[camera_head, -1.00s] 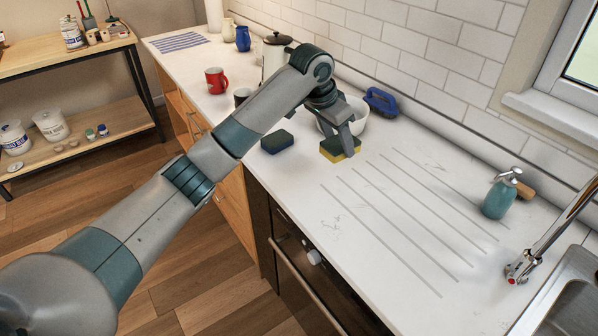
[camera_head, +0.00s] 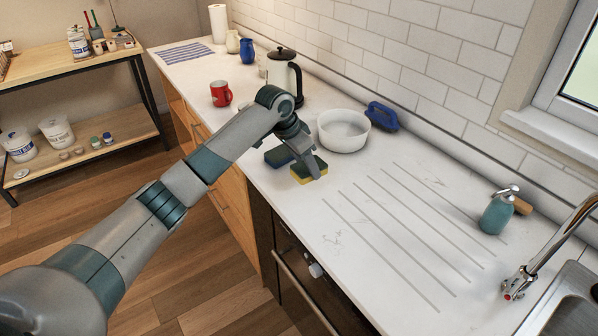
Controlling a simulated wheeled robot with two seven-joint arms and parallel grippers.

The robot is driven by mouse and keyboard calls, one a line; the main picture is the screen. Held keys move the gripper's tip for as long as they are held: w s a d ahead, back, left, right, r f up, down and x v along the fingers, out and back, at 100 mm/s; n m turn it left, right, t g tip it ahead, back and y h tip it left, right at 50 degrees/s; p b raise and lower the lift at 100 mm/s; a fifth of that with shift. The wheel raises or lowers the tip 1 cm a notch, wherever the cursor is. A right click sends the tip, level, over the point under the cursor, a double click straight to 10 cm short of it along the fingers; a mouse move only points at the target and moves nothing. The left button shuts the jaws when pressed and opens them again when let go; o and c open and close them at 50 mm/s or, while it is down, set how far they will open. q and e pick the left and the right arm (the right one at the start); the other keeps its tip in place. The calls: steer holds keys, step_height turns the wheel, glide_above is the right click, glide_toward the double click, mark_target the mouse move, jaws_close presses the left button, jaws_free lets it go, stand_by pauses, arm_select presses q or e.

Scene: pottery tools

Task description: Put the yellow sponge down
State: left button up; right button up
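The yellow sponge (camera_head: 299,180), with a dark green top, is at the near side of the white bowl. My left gripper (camera_head: 314,168) reaches down over it, with its fingers at the sponge's right side and shut on it. The sponge is level and low over the counter; I cannot tell whether it touches the surface. A dark blue sponge (camera_head: 277,157) lies just behind and left of it, partly hidden by my arm. My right gripper is out of view.
A white kettle (camera_head: 283,78) and red mug (camera_head: 221,94) are farther back. Grooved counter (camera_head: 400,235) to the right is clear up to the teal soap bottle (camera_head: 496,214) and tap (camera_head: 545,245).

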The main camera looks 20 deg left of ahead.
arm_select(q)
steer(key=shift+w+a+f, duration=0.1)
steer(key=shift+a+f, duration=0.25)
steer(key=shift+a, duration=0.25)
steer(key=shift+w+a+f, duration=0.1)
steer(key=shift+a+f, duration=0.25)
steer(key=shift+a, duration=0.2)
steer(key=shift+f+p, duration=1.15)
steer(key=shift+f, duration=0.85)
steer(key=shift+f, duration=0.15)
steer(key=o, duration=0.7)
steer(key=shift+c, duration=0.2)
